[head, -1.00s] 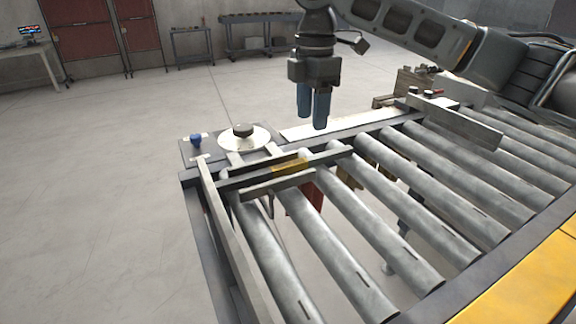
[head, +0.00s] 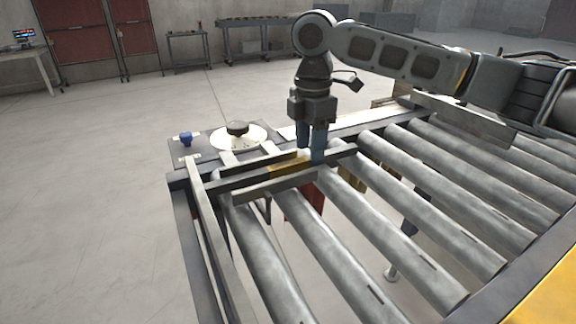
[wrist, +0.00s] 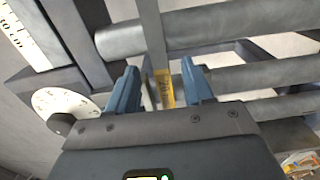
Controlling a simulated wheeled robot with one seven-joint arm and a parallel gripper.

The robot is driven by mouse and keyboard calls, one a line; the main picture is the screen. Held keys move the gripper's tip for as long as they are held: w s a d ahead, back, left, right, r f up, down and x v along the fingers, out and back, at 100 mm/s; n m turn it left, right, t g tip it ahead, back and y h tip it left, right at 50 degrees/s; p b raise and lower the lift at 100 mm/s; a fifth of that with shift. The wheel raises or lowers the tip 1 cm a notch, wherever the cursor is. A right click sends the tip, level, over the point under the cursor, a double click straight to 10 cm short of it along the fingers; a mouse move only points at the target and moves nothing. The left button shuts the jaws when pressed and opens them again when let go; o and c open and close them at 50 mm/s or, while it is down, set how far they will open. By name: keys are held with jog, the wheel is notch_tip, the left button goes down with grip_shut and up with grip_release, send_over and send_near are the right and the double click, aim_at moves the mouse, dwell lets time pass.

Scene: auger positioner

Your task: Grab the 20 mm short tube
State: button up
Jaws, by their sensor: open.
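A long grey metal bar with a yellow label (head: 290,164) lies across the left end of the rollers in the head view. It looks like the short tube; in the wrist view the labelled tube (wrist: 153,38) runs between my fingers, its printing partly legible and seeming to start with "20". My gripper (head: 311,153) points down at the label's right end, its blue fingers apart. In the wrist view my gripper (wrist: 161,82) is open, with one finger on each side of the tube. I cannot tell whether either finger touches it.
Steel rollers (head: 375,225) fill the table. A second grey bar (head: 262,189) lies just in front of the labelled one. A white dial with a black knob (head: 237,129) and a blue knob (head: 186,139) sit at the back left. Open floor lies left.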

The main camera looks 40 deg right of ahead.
jog(key=shift+f, duration=1.25)
jog(key=shift+c, duration=0.5)
grip_shut()
